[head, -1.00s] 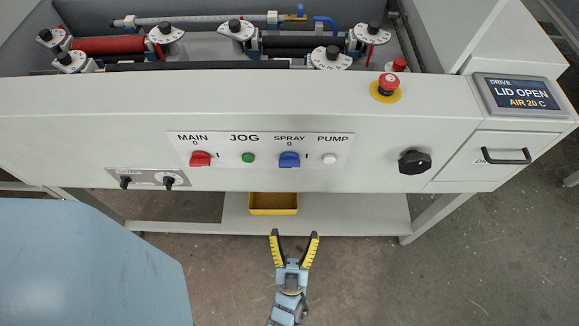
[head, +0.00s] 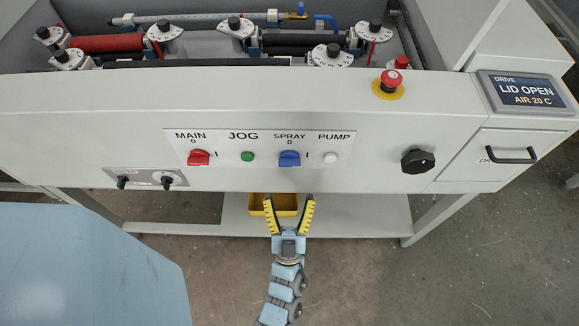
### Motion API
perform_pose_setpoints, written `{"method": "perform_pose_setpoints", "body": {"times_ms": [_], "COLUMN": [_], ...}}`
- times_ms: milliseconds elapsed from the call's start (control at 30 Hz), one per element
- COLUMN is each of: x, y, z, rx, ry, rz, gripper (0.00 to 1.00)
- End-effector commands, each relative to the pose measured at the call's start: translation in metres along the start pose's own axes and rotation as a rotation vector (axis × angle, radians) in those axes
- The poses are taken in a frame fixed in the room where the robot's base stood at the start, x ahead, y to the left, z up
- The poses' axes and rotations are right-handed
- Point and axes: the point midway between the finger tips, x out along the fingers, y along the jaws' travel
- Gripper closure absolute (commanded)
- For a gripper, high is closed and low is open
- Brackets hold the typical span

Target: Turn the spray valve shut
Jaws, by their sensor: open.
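The spray bar (head: 195,19) is a pale tube along the back of the open machine trough. At its right end is a small brass-coloured valve (head: 296,15) with a blue part; its handle is too small to read surely. A blue hose (head: 326,20) bends down just right of it. My gripper (head: 289,200) is open and empty, in front of and below the control panel, its yellow and black fingers pointing up the picture. It is well apart from the valve, with the panel and trough front between them. The blue SPRAY switch (head: 289,158) sits on the panel.
The front panel also bears a red MAIN switch (head: 199,158), green JOG button (head: 247,156), black knob (head: 418,162) and red emergency stop (head: 390,80). Rollers (head: 108,44) with dial brackets fill the trough. A yellow bin (head: 259,203) sits on the lower shelf behind my fingers.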

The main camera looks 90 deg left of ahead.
Motion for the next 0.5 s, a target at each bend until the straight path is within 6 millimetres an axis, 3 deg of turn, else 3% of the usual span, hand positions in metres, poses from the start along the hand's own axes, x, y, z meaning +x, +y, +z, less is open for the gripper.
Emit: {"method": "perform_pose_setpoints", "body": {"times_ms": [300, 500], "x": [0.052, 0.073], "y": [-0.001, -0.001], "z": [-0.001, 0.0], "rx": [-0.001, 0.0], "ry": [0.009, 0.004], "rz": [-0.005, -0.003], "gripper": [0.2, 0.2]}}
